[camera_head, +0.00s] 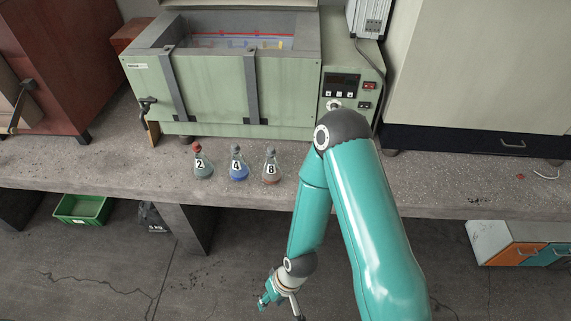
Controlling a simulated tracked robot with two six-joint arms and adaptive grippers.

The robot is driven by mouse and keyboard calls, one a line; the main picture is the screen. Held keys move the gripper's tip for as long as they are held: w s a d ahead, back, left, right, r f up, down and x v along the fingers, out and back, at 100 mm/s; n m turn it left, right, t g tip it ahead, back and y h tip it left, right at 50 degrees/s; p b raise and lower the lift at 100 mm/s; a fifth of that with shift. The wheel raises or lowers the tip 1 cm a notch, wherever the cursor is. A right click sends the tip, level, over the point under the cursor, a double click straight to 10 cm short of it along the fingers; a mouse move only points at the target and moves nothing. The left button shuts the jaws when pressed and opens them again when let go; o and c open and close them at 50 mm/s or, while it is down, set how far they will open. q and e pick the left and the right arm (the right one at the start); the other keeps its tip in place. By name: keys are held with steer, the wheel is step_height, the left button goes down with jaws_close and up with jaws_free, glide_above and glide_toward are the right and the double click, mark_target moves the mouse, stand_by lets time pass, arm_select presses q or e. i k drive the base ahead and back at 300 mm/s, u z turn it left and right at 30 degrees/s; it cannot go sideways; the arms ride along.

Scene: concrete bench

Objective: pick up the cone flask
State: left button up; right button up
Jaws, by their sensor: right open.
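Three small cone flasks stand upright in a row near the front edge of the concrete bench (120,175). The flask labelled 2 (203,172) has a red top and greenish contents. The flask labelled 4 (238,173) holds blue liquid. The flask labelled 8 (271,176) has reddish-brown contents. My right gripper (281,303) is open at the bottom of the picture, in front of the bench and well apart from the flasks. Nothing shows between its fingers. My left gripper is out of view.
A green machine (222,95) with dark straps and a control panel stands close behind the flasks. My right arm covers some bench right of flask 8. A small red item (520,177) lies far right. A green crate (82,209) is on the floor. Bench left of the flasks is clear.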

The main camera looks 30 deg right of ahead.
mark_target(272, 173)
steer(key=z, duration=0.35)
steer(key=i, duration=1)
steer(key=u, duration=0.15)
